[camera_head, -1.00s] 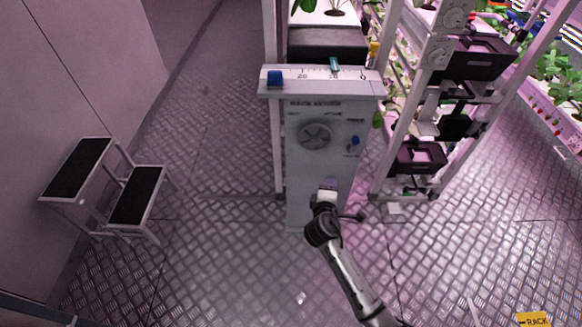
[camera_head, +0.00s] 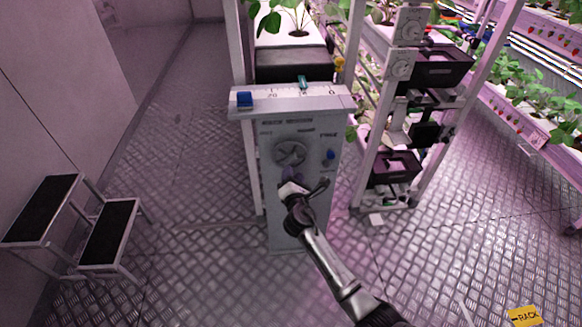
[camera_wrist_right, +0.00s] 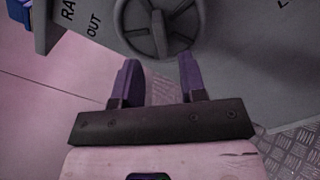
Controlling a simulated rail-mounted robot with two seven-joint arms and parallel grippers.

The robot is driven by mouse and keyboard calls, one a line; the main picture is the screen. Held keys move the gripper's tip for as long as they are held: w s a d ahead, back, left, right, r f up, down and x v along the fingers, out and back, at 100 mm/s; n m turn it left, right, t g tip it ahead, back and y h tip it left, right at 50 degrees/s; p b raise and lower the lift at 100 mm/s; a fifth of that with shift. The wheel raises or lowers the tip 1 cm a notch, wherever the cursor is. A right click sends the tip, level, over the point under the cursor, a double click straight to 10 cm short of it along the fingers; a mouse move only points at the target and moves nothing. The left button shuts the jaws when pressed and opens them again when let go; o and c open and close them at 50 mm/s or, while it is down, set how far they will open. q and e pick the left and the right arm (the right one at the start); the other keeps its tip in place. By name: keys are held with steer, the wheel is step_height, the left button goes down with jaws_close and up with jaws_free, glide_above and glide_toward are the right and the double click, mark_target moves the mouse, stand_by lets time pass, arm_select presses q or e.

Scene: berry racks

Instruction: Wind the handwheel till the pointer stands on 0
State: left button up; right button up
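The grey handwheel (camera_head: 290,153) sits on the front of a grey cabinet (camera_head: 285,215). In the right wrist view the handwheel (camera_wrist_right: 160,22) has several spokes and lies just beyond my fingertips. A teal pointer (camera_head: 302,82) stands at about the 10 mark of the white scale (camera_head: 318,93) on the cabinet top; the 0 is to its right. My right gripper (camera_head: 289,180) is just below the wheel. The right wrist view shows its two purple fingers (camera_wrist_right: 160,62) apart with nothing between them; they look short of the rim. My left gripper is out of view.
A blue block (camera_head: 244,98) sits at the scale's left end, and a blue knob (camera_head: 330,154) is right of the wheel. Plant racks (camera_head: 400,110) stand behind and right. A step stool (camera_head: 108,232) is at left, with clear floor between.

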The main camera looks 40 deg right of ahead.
mark_target(291, 164)
steer(key=b+x, duration=0.1)
steer(key=x, duration=0.2)
steer(key=shift+w+d+f, duration=0.15)
steer(key=shift+w+d, duration=0.05)
steer(key=shift+w, duration=0.1)
steer(key=shift+b+x, duration=0.4)
steer(key=shift+x, duration=0.5)
jaws_close()
